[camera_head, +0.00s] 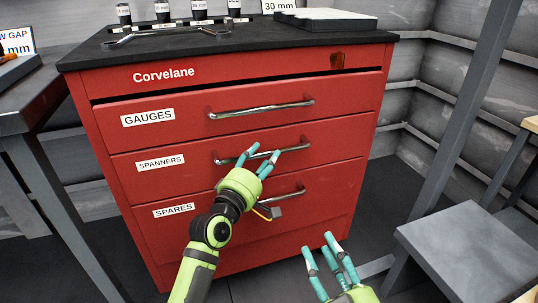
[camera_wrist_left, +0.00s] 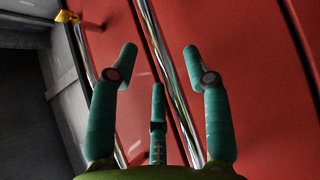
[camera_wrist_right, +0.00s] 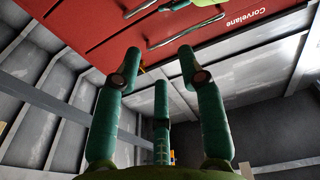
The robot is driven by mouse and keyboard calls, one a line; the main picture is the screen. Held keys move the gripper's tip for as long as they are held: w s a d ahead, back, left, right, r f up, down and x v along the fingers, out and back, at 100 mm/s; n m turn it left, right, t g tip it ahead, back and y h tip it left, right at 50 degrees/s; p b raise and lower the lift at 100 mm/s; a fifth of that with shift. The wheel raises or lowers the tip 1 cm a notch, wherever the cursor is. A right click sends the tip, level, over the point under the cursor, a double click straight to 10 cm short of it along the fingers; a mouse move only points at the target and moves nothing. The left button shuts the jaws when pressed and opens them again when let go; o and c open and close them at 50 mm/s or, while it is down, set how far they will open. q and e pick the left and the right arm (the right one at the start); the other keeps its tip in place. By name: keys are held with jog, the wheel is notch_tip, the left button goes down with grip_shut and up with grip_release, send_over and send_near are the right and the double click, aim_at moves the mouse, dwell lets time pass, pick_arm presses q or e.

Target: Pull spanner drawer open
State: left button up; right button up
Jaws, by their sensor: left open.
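The spanner drawer (camera_head: 200,165) is the middle red drawer of the Corvelane cabinet, labelled SPANNERS, and it looks shut. Its chrome handle (camera_head: 232,159) runs across the front. My left gripper (camera_head: 262,153) is open at this handle, with its fingers in front of it. In the left wrist view the handle bar (camera_wrist_left: 170,75) passes between the spread teal fingers, which do not close on it. My right gripper (camera_head: 325,248) is open and empty, low in front of the cabinet's right side, apart from it.
The gauges drawer (camera_head: 180,118) is above and the spares drawer (camera_head: 165,230) below, both with chrome handles. A grey bench (camera_head: 470,250) is at right, a table (camera_head: 30,100) at left.

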aim_at(266, 154)
pick_arm(q)
jog(key=x, duration=0.3)
jog(key=shift+b, duration=0.4)
grip_shut()
pick_arm(e)
notch_tip(266, 154, up, 6)
jog(key=s+a+t+y, duration=0.1)
jog(key=s+t+y, duration=0.1)
jog(key=shift+a+f+n+t, duration=0.15)
jog(key=shift+f+n+t, duration=0.05)
jog(key=shift+n+t, duration=0.2)
